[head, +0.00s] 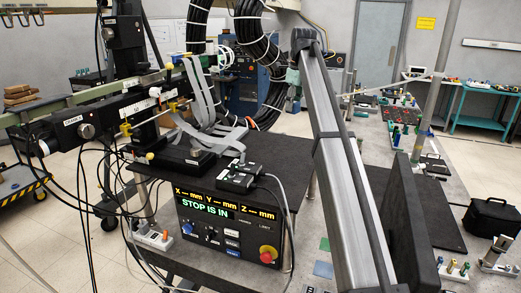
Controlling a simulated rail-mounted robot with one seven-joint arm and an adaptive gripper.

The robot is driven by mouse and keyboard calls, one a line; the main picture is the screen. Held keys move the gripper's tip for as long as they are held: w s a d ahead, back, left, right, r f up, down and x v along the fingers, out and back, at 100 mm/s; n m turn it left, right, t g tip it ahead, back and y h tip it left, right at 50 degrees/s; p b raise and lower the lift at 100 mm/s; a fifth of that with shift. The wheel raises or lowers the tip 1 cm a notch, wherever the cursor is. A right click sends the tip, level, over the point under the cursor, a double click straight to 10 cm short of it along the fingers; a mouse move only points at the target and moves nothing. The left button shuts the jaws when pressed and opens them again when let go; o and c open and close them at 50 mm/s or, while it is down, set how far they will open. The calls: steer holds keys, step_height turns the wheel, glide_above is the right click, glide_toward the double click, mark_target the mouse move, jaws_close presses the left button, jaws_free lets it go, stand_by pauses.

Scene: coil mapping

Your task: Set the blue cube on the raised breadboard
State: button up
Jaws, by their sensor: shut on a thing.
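I cannot make out the blue cube for certain. A flat-looking blue square (323,269) lies on the grey table near the front, with a green square (324,244) just behind it. A dark flat board (448,232) lies on the table at the right, partly hidden by an upright black plate (407,215). A smaller dark board (402,117) with small red and green items is farther back. I cannot tell which board is the raised breadboard. My gripper does not show in this view.
A large slanted metal beam (345,170) crosses the middle. A control box (230,228) reading "STOP IS IN" stands at left centre, with cables around it. A black bag (490,218) and small bottles (455,268) are at the right. A metal pole (437,85) rises from the table.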

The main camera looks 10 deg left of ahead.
mark_target(291, 162)
steer(key=shift+s+d+f+m, duration=0.1)
steer(key=shift+d+m, duration=0.3)
steer(key=shift+d, duration=0.15)
step_height(291, 162, down, 20)
steer(key=p, duration=0.6)
steer(key=shift+a, duration=0.1)
steer(key=o, duration=1.2)
steer(key=shift+c, duration=0.2)
step_height(291, 162, up, 12)
steer(key=d+b, duration=0.1)
steer(key=b, duration=0.2)
steer(key=shift+s, duration=0.35)
steer(key=shift+d, duration=0.1)
